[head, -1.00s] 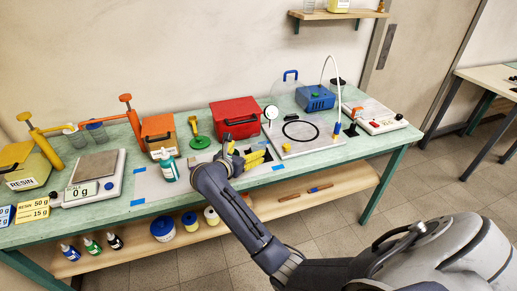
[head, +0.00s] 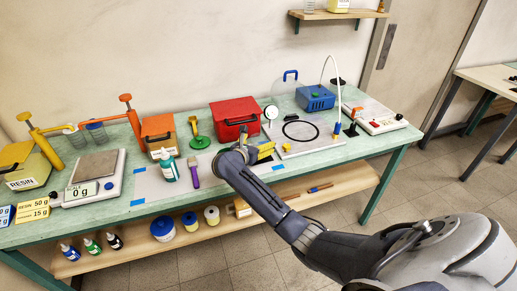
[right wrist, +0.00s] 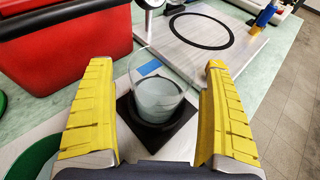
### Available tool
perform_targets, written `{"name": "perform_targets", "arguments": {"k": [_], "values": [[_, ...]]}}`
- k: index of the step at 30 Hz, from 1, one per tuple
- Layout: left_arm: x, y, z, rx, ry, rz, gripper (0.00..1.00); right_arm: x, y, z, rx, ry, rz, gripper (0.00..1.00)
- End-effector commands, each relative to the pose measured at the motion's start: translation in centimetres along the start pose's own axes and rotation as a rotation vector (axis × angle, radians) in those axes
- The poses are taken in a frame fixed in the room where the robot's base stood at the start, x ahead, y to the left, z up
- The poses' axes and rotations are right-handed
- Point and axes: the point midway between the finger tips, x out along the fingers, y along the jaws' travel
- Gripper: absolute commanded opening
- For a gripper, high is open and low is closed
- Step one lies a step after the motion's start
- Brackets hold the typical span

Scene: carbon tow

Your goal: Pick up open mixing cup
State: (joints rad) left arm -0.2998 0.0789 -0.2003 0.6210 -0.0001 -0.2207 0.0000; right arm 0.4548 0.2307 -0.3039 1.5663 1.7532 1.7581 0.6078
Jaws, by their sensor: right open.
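A clear open mixing cup (right wrist: 158,92) with pale grey-white contents stands upright on a black square base (right wrist: 186,132) in the right wrist view. My right gripper (right wrist: 160,98) is open, with one yellow finger on each side of the cup and visible gaps between. In the head view my right gripper (head: 266,149) is over the bench, in front of the red box, and I cannot make out this cup there. My left gripper is not in view.
The red box (head: 235,117) stands behind the gripper, and a metal plate with a black ring (head: 300,131) lies to the right. A green bottle (head: 169,166) and a purple-handled brush (head: 194,172) are to the left. A scale (head: 97,166) is farther left.

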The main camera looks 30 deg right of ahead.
Motion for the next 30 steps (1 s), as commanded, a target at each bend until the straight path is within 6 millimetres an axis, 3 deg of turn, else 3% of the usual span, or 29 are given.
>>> {"name": "perform_targets", "arguments": {"k": [11, 27, 30], "values": [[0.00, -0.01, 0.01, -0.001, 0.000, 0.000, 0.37, 0.67, -0.03, 0.00, 0.000, 0.000, 0.000, 0.87], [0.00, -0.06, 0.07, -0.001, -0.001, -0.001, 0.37, 0.65, -0.02, 0.00, 0.000, 0.000, 0.000, 0.26], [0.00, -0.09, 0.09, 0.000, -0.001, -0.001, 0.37, 0.65, -0.02, 0.03, 0.000, 0.000, 0.000, 0.26]]}}
